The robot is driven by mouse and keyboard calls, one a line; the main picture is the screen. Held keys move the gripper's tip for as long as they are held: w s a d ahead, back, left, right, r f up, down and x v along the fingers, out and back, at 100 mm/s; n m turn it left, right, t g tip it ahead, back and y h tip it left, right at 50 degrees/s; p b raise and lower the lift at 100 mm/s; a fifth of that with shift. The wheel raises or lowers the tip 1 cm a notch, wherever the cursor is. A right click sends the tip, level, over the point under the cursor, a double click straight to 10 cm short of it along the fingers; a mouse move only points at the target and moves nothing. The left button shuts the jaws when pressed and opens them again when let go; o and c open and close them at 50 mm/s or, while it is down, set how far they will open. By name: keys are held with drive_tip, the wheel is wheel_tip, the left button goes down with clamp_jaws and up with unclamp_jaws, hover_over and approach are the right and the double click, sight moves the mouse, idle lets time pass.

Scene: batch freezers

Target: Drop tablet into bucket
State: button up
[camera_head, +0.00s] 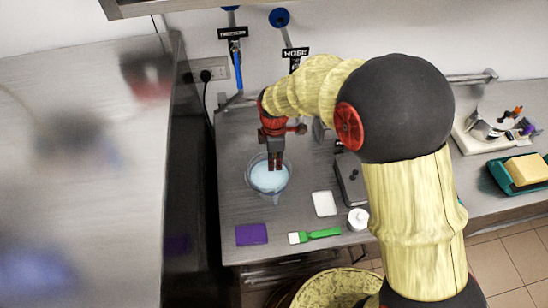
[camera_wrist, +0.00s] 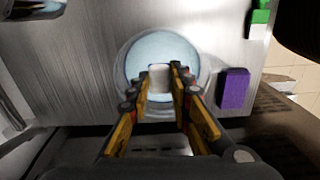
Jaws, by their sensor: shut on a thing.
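The bucket (camera_head: 282,190) is a clear round container with pale blue liquid in it, standing on the steel counter. It also shows in the wrist view (camera_wrist: 126,62). My gripper (camera_head: 275,165) points down over the bucket. In the wrist view my gripper (camera_wrist: 160,80) is shut on a small white tablet (camera_wrist: 159,77), held between the fingertips with the blue liquid behind it. The tablet cannot be made out in the head view. How far it is above the liquid is hard to tell.
On the counter lie a purple sponge (camera_head: 251,235), a green brush (camera_head: 318,235), a white slab (camera_head: 324,204) and a white round jar (camera_head: 358,219). A teal tray (camera_head: 497,172) with a yellow block is at the right. A dark-sided steel unit stands left of the counter.

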wheel_tip(320, 180, down, 2)
drive_tip(key=shift+b, duration=0.4)
drive_tip(key=o, duration=1)
drive_tip(key=shift+r, duration=0.1)
wheel_tip(320, 180, up, 12)
drive_tip(key=shift+f, duration=0.1)
